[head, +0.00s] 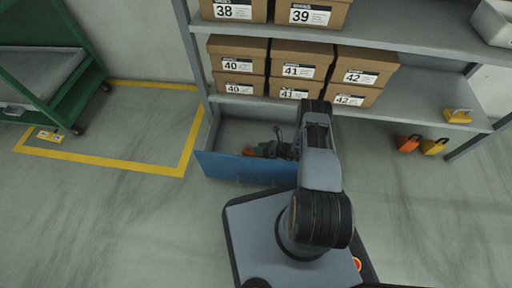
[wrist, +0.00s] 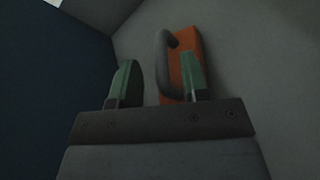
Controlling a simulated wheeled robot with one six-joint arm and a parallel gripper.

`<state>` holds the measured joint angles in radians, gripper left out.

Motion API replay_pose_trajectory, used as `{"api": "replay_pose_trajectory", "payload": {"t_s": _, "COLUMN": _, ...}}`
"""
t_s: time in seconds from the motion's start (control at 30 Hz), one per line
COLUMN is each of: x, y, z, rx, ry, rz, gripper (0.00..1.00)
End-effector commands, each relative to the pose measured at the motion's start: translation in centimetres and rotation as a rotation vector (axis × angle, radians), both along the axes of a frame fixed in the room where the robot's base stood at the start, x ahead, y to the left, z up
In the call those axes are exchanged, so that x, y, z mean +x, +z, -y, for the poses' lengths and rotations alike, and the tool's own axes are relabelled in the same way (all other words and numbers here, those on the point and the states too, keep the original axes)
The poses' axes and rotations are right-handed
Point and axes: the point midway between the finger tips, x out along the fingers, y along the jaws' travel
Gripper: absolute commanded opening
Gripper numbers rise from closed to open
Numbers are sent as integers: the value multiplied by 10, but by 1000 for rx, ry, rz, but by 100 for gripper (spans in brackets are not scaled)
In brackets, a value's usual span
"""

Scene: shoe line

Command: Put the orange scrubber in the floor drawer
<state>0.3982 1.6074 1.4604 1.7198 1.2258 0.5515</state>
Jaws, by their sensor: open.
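The floor drawer (head: 225,165) is pulled out below the shelf, with a blue front panel. My gripper (head: 268,148) reaches down into it, with its green fingers apart. The orange scrubber lies inside the drawer, mostly hidden by my arm and gripper in the head view, where a small orange part (head: 249,152) shows. In the wrist view the orange scrubber (wrist: 188,52) has a grey loop handle, and my open gripper (wrist: 158,86) is close to it. The right finger overlaps the orange block, and the handle shows between the fingers. I cannot tell whether they touch.
Shoe boxes (head: 301,60) fill the shelves above the drawer. A yellow scrubber (head: 457,116) sits on the lower shelf at right. Another orange item (head: 408,143) and a yellow one (head: 434,146) are below it.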

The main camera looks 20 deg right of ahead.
Motion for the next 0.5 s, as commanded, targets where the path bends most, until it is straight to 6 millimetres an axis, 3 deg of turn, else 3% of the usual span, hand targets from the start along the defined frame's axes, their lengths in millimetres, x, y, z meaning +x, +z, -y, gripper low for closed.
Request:
{"api": "replay_pose_trajectory", "payload": {"t_s": 0.2, "x": -16, "y": 13, "z": 26, "rx": 1, "ry": -4, "rz": -1, "gripper": 42}}
{"api": "replay_pose_trajectory", "payload": {"t_s": 0.37, "x": -21, "y": 21, "z": 35, "rx": -8, "ry": 13, "rz": 8, "gripper": 42}}
{"api": "replay_pose_trajectory", "payload": {"t_s": 0.5, "x": -12, "y": 51, "z": 35, "rx": -60, "ry": 110, "rz": 61, "gripper": 42}}
